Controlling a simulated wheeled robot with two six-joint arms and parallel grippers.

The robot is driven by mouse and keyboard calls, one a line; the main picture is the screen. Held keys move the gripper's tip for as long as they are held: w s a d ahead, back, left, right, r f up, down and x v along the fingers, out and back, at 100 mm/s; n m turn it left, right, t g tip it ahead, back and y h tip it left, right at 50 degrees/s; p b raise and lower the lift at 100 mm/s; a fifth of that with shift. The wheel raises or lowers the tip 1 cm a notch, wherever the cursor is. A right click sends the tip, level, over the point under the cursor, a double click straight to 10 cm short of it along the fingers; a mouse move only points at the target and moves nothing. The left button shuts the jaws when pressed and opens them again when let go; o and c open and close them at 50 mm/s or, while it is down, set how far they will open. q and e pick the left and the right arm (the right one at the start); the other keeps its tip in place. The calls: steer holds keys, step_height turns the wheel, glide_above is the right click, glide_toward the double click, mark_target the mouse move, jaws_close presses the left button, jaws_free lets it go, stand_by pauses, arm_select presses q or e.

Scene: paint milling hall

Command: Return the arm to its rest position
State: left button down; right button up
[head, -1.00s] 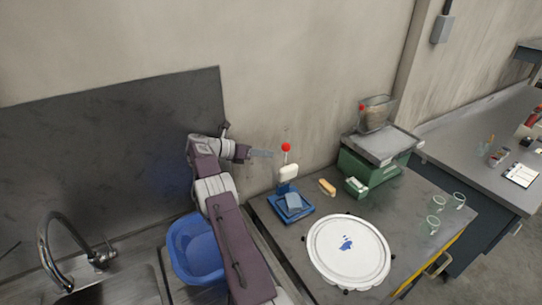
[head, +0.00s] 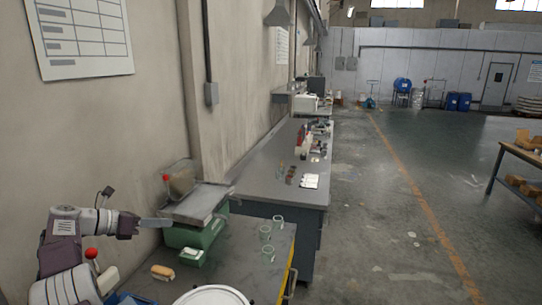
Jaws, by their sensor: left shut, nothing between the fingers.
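My left arm comes in at the lower left of the head view. My left gripper (head: 157,223) points to the right, its fingers shut with nothing between them. It is above the near table (head: 236,262), in front of the green scale (head: 198,234) from this viewpoint. Whether it touches the scale cannot be told, but it looks apart. My right gripper is not in view.
A brush (head: 162,272) and a white lid (head: 213,296) lie on the near table, with several glasses (head: 266,233) at its right. A long bench (head: 262,180) runs behind. The floor (head: 385,215) to the right is open.

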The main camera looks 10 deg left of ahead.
arm_select(q)
steer(key=w+d+f+m+g, duration=0.1)
steer(key=d+m+g, duration=0.25)
steer(key=d, duration=1.25)
steer(key=s+d+f+m+g+y+b, duration=0.1)
steer(key=s+d+f+m+g, duration=0.1)
steer(key=s+d+f+m, duration=0.35)
steer(key=s+d+f+m+g+y+b, duration=0.1)
steer(key=s+d+f+m+g, duration=0.2)
steer(key=s+d, duration=0.5)
steer(key=s+a+f+m+y, duration=0.3)
steer(key=s+f+m+y, duration=0.3)
steer(key=s+f+m, duration=0.7)
steer(key=m, duration=0.6)
steer(key=shift+s+a, duration=0.3)
steer(key=shift+a, duration=0.1)
